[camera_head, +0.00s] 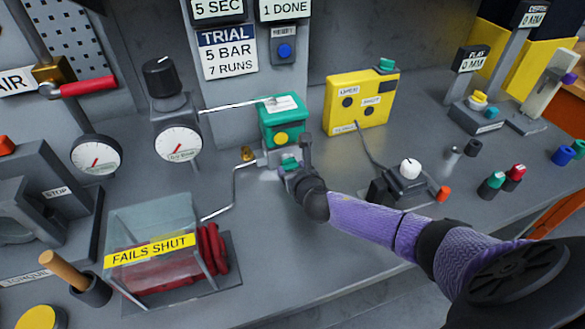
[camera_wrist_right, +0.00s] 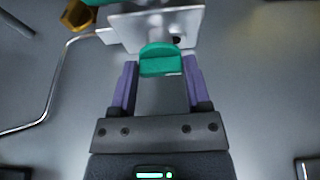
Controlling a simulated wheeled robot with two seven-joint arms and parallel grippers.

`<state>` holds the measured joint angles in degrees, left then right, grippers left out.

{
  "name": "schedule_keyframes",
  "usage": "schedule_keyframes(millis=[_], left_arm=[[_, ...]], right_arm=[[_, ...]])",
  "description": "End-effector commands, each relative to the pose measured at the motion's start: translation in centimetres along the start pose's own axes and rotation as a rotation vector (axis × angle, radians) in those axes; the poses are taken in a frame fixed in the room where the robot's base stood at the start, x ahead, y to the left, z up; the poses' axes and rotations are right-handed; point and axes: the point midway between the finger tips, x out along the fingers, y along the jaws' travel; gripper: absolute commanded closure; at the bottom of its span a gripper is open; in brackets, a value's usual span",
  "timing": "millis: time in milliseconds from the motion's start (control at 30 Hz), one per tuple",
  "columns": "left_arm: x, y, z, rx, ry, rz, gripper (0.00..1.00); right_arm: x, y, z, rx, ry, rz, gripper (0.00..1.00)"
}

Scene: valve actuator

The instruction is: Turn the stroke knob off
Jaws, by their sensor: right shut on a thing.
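A teal knob (camera_wrist_right: 160,60) sits on a metal bracket (camera_wrist_right: 155,25) at the top of the right wrist view. The purple fingers of my right gripper (camera_wrist_right: 160,72) stand on either side of it, shut on it. In the head view my right gripper (camera_head: 288,170) reaches the teal knob (camera_head: 289,159) below the teal actuator box (camera_head: 284,119) with its yellow button. The gripper hides part of the bracket there. No label on the knob can be read. My left gripper is not in view.
A clear box marked FAILS SHUT (camera_head: 150,225) stands to the left, with a bent metal tube (camera_head: 234,190) between. A yellow control box (camera_head: 360,98) and a grey unit with a white knob (camera_head: 410,168) are to the right. A gauge (camera_head: 178,143) stands left of the actuator.

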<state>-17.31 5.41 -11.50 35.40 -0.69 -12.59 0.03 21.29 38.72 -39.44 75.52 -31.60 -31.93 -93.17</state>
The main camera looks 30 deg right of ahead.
Motion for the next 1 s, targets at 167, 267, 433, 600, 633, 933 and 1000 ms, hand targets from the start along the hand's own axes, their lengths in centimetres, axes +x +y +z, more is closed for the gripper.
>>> schedule_keyframes(millis=[167,267,433,600,633,933,1000], left_arm=[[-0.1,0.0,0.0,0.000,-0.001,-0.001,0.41],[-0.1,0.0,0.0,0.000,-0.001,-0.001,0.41],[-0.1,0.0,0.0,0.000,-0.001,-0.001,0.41],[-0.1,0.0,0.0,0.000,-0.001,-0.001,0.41],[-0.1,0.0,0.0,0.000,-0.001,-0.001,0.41],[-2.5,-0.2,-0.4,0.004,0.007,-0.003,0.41],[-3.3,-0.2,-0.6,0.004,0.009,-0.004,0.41]], right_arm=[[0.0,0.0,-0.1,0.028,0.002,0.012,0.97],[0.0,0.0,-0.1,0.028,0.003,0.012,0.97],[0.0,0.0,-0.1,0.027,0.002,0.012,0.05],[0.0,0.0,0.0,0.027,0.002,0.011,0.03],[0.0,0.0,0.0,0.027,0.002,0.011,0.03],[-4.2,-0.1,0.4,0.023,0.003,0.013,0.03],[-6.0,-0.1,0.4,0.024,0.004,0.014,0.03]])
